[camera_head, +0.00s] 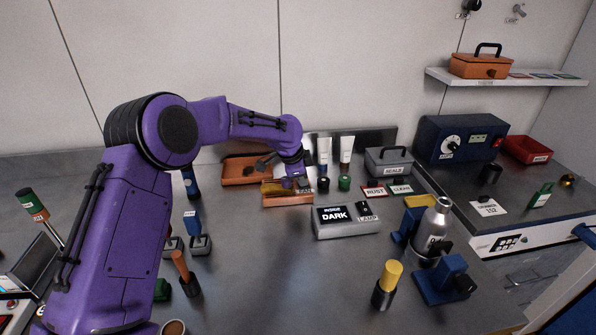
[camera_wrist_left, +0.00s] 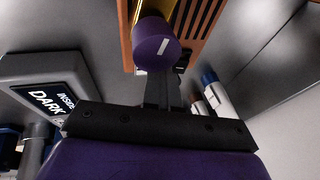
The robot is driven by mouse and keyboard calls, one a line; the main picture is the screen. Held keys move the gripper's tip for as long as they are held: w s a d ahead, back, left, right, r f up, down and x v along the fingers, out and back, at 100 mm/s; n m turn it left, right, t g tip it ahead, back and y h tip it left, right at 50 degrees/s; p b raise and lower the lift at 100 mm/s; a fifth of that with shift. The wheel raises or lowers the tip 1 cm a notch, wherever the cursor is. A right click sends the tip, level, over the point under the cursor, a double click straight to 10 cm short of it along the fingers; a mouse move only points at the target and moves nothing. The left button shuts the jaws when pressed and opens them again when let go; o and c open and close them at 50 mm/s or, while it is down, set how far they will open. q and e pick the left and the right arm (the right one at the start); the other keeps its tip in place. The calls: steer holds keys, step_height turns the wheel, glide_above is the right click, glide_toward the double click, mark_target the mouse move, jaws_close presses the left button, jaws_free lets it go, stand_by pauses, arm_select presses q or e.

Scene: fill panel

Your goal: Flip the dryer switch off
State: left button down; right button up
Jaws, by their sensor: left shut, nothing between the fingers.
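My left gripper (camera_head: 303,184) is over the back middle of the bench, at the orange slatted rack (camera_head: 290,200). In the left wrist view its dark fingers (camera_wrist_left: 160,92) are shut with nothing between them. A purple cylinder with a white mark (camera_wrist_left: 157,45) shows at the fingertips, in front of the orange slats (camera_wrist_left: 205,15); I cannot tell whether they touch. I cannot make out a dryer label or its switch; the arm hides part of this area. My right gripper is not in view.
The grey lamp box (camera_head: 345,222) reading "DARK" stands right of the rack. White tubes (camera_head: 346,150) stand behind. A steel bottle (camera_head: 434,225) and a yellow-topped cylinder (camera_head: 387,285) are at the right front. A dark blue dial box (camera_head: 462,138) is at the back right.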

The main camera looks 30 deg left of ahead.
arm_select(q)
steer(key=shift+s+d+f, duration=0.1)
steer(key=shift+d+f, duration=0.1)
steer(key=shift+f, duration=0.05)
steer(key=shift+a+r+p, duration=0.15)
steer(key=shift+r+p, duration=0.05)
steer(key=shift+p, duration=0.2)
steer(key=shift+w+a+r+p, duration=0.25)
steer(key=shift+w+p, duration=0.2)
steer(key=shift+w+r+p, duration=0.1)
steer(key=shift+r+p, duration=0.25)
steer(key=shift+p, duration=0.05)
steer(key=r+p, duration=0.3)
steer(key=p, duration=0.1)
steer(key=shift+d, duration=0.25)
steer(key=s+d+b+v, duration=0.1)
steer(key=b+v, duration=0.2)
steer(key=v, duration=0.7)
steer(key=shift+s+a, duration=0.15)
steer(key=shift+s, duration=0.3)
